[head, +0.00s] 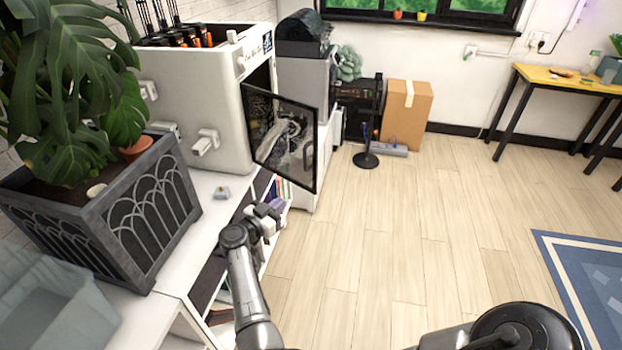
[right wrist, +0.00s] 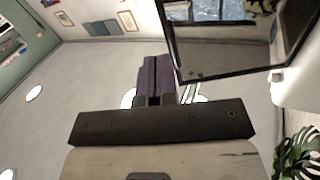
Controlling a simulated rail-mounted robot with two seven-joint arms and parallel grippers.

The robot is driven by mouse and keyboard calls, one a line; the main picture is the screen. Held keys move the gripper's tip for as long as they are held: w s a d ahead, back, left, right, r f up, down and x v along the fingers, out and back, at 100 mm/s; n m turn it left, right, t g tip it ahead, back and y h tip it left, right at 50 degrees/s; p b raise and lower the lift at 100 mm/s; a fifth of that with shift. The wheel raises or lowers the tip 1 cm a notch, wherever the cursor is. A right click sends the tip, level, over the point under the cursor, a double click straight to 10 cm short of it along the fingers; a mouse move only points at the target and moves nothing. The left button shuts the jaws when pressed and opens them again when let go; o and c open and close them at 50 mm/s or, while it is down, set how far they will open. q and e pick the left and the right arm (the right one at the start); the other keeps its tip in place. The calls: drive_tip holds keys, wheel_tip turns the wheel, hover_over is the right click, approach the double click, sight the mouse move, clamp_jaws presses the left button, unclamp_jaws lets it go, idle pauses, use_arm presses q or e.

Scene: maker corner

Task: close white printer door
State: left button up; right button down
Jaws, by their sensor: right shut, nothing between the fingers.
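The white printer (head: 200,95) stands on the white shelf unit at the left of the head view. Its door (head: 283,145), a dark see-through pane in a black frame, stands open, swung out over the floor side. The door also shows in the right wrist view (right wrist: 228,55), at the upper right. My right gripper (head: 273,206) is shut and empty, just below the door's lower edge in the head view. Its purple fingers show in the right wrist view (right wrist: 156,78), left of the door frame, and I see no clear contact. My left gripper is not in view.
A potted plant in a grey planter (head: 150,215) and a pale bin (head: 45,300) stand on the white shelf unit (head: 205,265) at left. A small grey item (head: 222,193) lies before the printer. A cardboard box (head: 406,115) stands behind.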

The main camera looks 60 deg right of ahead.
drive_tip(key=n+b, duration=0.1)
drive_tip(key=b, duration=0.1)
approach(314, 174)
drive_tip(key=d, duration=0.4)
drive_tip(key=s+d, duration=0.1)
drive_tip(key=d, duration=0.1)
drive_tip(key=shift+d, duration=0.7)
